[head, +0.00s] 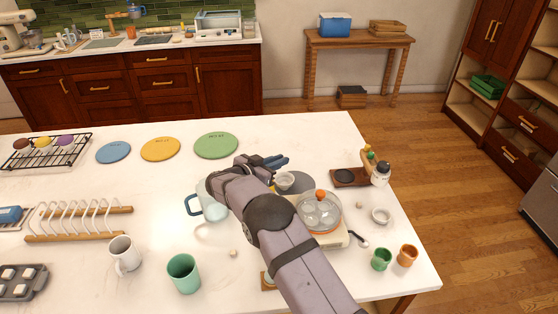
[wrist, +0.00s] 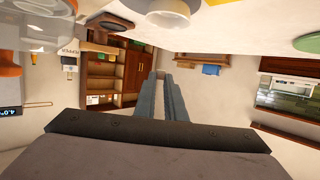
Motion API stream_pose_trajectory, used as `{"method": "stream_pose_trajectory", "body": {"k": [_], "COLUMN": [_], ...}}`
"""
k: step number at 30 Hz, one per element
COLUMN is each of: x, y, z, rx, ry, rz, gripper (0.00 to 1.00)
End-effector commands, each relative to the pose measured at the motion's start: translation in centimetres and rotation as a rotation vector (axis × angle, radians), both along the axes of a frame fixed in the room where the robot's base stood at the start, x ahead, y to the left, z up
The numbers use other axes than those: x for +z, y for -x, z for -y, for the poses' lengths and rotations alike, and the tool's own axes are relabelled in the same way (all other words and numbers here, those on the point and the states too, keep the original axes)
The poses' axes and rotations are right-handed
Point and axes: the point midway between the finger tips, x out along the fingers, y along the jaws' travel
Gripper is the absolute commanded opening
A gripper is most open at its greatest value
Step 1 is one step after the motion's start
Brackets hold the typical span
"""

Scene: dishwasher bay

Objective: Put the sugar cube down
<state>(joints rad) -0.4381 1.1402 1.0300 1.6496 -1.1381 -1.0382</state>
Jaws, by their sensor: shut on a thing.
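My gripper (head: 276,161) is over the far part of the white counter, beyond the small white cup (head: 285,181) and right of the green disc (head: 216,145). In the wrist view my gripper's two grey fingers (wrist: 165,90) are close together with a narrow gap. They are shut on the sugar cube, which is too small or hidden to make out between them. A small pale cube (head: 233,253) lies on the counter near the front, apart from my gripper. The white cup also shows at the top of the wrist view (wrist: 170,10).
A glass pot (head: 320,212) with an orange rim stands right of my arm. A glass pitcher (head: 211,208) stands left of it, partly covered. A green cup (head: 184,273) and white mug (head: 124,254) stand in front. Blue (head: 113,152) and yellow (head: 160,149) discs lie at the back left.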

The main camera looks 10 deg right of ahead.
Motion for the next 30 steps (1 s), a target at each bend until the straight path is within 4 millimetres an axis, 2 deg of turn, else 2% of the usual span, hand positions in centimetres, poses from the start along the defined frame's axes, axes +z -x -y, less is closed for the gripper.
{"method": "stream_pose_trajectory", "body": {"k": [1,15,22,30], "x": [-0.8,-5.5,-6.8,-7.0], "y": [0.0,0.0,0.0,0.0], "z": [0.0,0.0,0.0,0.0], "rx": [0.000,0.001,0.001,0.001], "ry": [0.000,0.000,0.001,0.001], "rz": [0.000,0.000,0.001,0.001], "gripper": [0.00,0.00,0.00,0.00]}}
